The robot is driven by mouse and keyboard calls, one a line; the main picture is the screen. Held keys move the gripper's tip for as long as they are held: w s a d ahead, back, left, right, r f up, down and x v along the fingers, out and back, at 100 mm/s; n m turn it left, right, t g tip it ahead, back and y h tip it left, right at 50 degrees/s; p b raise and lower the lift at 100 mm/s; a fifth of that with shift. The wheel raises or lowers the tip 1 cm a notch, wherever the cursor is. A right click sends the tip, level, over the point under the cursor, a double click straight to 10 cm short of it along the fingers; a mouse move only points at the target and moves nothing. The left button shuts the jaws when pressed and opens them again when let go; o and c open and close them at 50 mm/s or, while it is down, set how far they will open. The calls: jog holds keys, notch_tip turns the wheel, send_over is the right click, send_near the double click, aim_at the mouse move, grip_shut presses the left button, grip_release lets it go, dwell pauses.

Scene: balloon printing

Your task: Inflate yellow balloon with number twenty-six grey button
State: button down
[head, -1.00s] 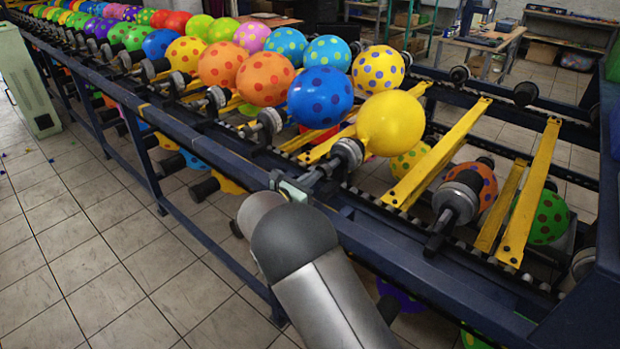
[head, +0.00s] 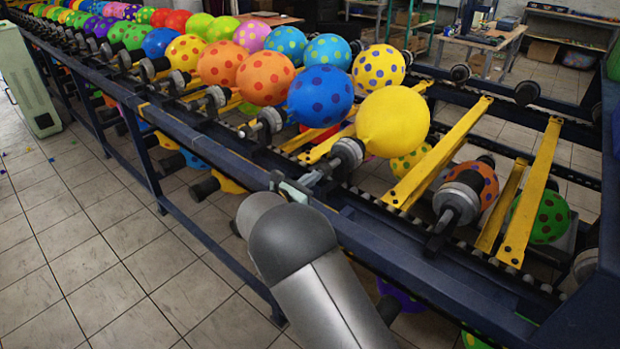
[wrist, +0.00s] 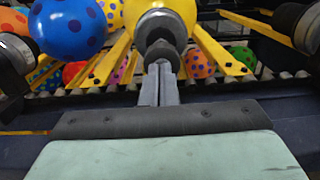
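The plain yellow balloon (head: 393,120) is round and inflated, mounted on a black and grey nozzle (head: 346,154) on the near rail. In the wrist view the balloon (wrist: 185,14) rises behind the same nozzle (wrist: 160,27). My gripper (wrist: 161,72) has its two fingers together, pointing at the nozzle's dark near end. The fingertips overlap that end in the wrist view and appear to touch it. No object shows between the fingers. In the head view my gripper (head: 308,181) is partly hidden by my arm. I cannot read any number on the nozzle.
A blue dotted balloon (head: 320,97) is close left of the yellow one. An empty nozzle (head: 457,202) stands to the right, between yellow slats (head: 530,195). The dark blue frame rail (head: 400,245) runs along the near side. Tiled floor (head: 90,240) is open at left.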

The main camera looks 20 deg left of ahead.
jog(key=v, duration=1.4)
jog(key=shift+r+b, duration=0.15)
jog(key=shift+b, duration=0.3)
jog(key=shift+w+a, duration=0.1)
jog(key=shift+a, duration=0.05)
